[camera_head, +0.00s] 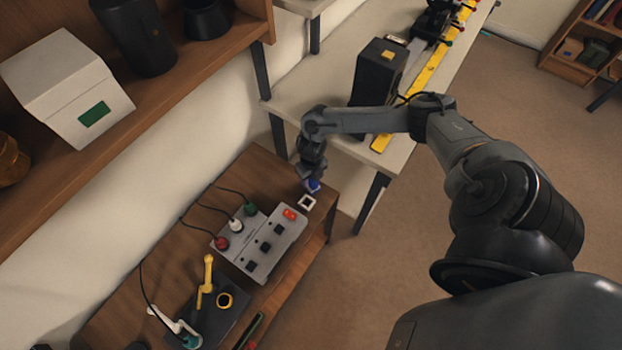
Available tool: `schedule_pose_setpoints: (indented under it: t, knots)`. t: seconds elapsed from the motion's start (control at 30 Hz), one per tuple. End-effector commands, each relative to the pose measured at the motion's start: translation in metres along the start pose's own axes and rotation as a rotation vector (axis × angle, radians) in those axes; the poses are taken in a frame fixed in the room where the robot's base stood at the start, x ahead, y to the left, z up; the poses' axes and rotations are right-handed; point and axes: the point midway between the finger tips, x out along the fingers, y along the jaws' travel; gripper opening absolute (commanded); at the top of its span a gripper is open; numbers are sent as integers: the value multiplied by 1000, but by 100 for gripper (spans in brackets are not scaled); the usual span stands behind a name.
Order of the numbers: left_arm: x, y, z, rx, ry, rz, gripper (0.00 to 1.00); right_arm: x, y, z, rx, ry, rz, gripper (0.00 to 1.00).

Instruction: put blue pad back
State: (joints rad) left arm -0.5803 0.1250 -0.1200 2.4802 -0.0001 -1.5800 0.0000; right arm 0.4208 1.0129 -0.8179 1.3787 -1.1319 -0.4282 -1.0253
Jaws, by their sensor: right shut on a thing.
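The blue pad (313,186) is small and shows at the tip of my right gripper (311,181), above the right end of the wooden cabinet top. My right gripper points down and is shut on the pad; its fingers are small and partly hidden. A small white square frame with a dark centre (307,202) lies on the cabinet top just below the pad. I cannot tell whether the pad touches it. My left gripper is not in view.
A grey box (262,243) with black squares, a red part and cabled red, white and green knobs stands left of the gripper. A yellow-handled device (207,280) is nearer. A pale bench (336,160) with a black box (377,75) stands behind my right arm.

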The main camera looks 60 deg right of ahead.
Motion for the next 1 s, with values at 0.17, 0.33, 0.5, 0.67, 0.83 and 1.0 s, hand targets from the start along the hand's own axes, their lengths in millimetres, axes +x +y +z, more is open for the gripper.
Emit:
schedule_pose_setpoints:
  t: [0.17,0.33,0.5,0.67,0.83,1.0]
  knots:
    - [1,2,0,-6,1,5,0,6,0,1,0,-2,0,7]
    - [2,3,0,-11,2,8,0,6,0,0,0,-1,0,7]
    - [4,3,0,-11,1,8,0,9,0,0,0,-1,0,46]
    - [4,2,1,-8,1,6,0,9,0,0,0,-1,0,66]
    - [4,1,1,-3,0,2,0,9,0,0,0,-1,0,66]
    - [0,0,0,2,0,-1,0,4,0,0,0,-1,0,66]
